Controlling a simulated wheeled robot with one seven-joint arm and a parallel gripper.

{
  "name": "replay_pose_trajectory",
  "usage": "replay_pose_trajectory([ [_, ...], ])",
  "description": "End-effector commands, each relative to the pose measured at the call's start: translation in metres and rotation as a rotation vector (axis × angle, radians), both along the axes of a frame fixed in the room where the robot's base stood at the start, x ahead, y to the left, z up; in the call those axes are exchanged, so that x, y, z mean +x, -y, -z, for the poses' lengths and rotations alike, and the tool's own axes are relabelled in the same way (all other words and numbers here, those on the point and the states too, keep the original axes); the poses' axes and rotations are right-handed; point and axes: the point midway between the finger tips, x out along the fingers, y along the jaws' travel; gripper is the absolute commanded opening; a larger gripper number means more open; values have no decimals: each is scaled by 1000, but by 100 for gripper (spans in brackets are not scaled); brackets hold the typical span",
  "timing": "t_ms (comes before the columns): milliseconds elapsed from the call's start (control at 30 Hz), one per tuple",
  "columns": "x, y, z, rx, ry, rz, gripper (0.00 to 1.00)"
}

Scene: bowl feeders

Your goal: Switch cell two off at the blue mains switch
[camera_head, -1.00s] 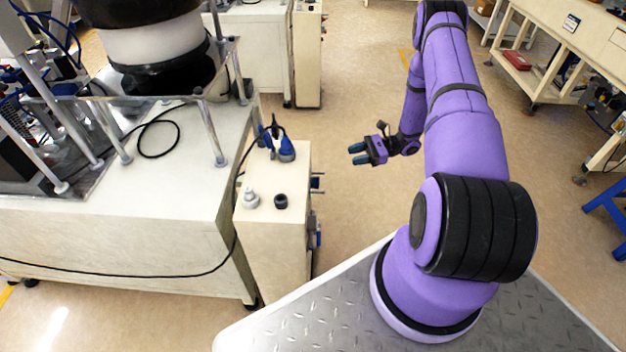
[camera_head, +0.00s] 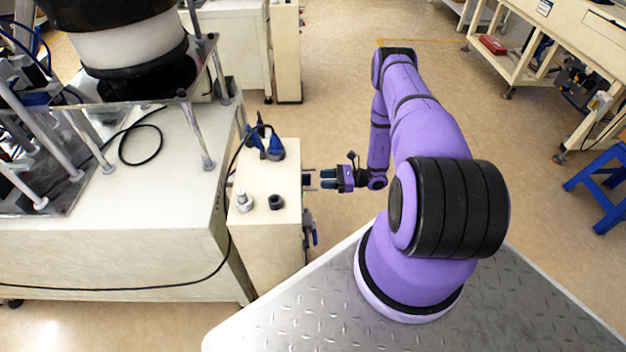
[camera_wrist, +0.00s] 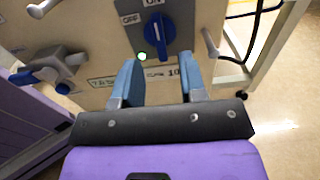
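In the wrist view, a blue rotary switch (camera_wrist: 157,36) sits on a grey plate (camera_wrist: 178,33) on the cabinet face. Its knob stands about upright, near the ON label (camera_wrist: 153,3); the OFF label (camera_wrist: 129,19) is to its left. A small lamp (camera_wrist: 142,56) glows pale green below left of the knob. My gripper (camera_wrist: 160,80) is open, its two blue fingers apart and empty, below the knob in that view. In the head view my gripper (camera_head: 325,179) is beside the right face of the cream cabinet (camera_head: 262,232), pointing at it; the switch face is hidden there.
A blue-handled valve (camera_wrist: 45,70) sticks out left of the switch. Handle posts stand at the upper left (camera_wrist: 42,8) and right (camera_wrist: 211,44) of the plate. Black cables (camera_wrist: 255,35) hang at the right. A blue stool (camera_head: 604,188) stands far right.

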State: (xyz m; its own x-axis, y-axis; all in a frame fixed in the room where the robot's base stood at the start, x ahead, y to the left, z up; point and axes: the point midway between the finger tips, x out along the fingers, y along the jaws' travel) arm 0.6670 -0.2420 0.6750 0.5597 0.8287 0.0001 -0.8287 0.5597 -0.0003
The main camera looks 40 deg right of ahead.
Motion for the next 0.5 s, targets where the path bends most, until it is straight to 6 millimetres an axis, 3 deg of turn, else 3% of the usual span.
replay_pose_trajectory([
  [200, 18, -27, 0, 0, 0, -2, 38],
  [500, 26, -39, 0, 0, 0, 0, 38],
])
